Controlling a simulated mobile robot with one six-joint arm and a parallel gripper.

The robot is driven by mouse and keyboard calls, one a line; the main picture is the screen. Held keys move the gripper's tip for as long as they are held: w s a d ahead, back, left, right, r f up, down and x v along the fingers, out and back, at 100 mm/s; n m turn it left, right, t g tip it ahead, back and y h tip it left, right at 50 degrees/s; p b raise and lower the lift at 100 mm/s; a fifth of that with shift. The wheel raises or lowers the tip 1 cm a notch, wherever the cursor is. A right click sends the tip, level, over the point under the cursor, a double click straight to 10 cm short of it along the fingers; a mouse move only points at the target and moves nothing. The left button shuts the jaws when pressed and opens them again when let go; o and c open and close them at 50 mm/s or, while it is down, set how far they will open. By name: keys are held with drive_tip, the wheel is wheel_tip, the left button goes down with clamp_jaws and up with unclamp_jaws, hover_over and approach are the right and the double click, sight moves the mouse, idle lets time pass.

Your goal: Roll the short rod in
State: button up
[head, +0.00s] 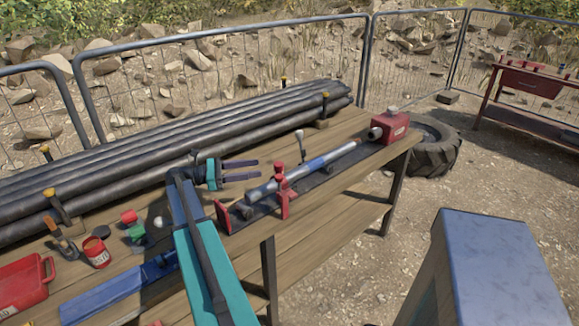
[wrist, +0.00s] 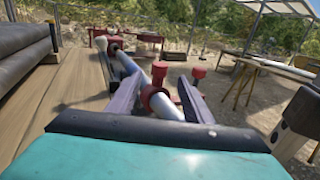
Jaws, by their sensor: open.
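A rod (head: 320,163), blue along its middle and silver-grey at the near end, lies along a dark rail on the bench. It passes through a red clamp (head: 284,190), and its far end points at a red block (head: 391,127). I take it to be the short rod. My gripper (head: 257,170) is open and empty, with its two dark fingers apart above the bench, just behind the rod's near end. In the wrist view the rod (wrist: 132,67) and the clamp appear between and beyond the open fingers (wrist: 160,77). I cannot tell any contact.
Several long black pipes (head: 200,140) lie behind the rail. A lever with a pale knob (head: 300,143) stands beside the rod. Small red and green pots (head: 96,252), a trowel and a red case (head: 22,286) lie at left. A wire fence stands behind the bench.

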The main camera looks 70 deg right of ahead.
drive_tip(key=shift+s+d, duration=0.1)
drive_tip(key=p, duration=0.3)
hover_over(289, 177)
drive_tip(key=shift+s, duration=0.15)
idle(0.5)
clamp_jaws()
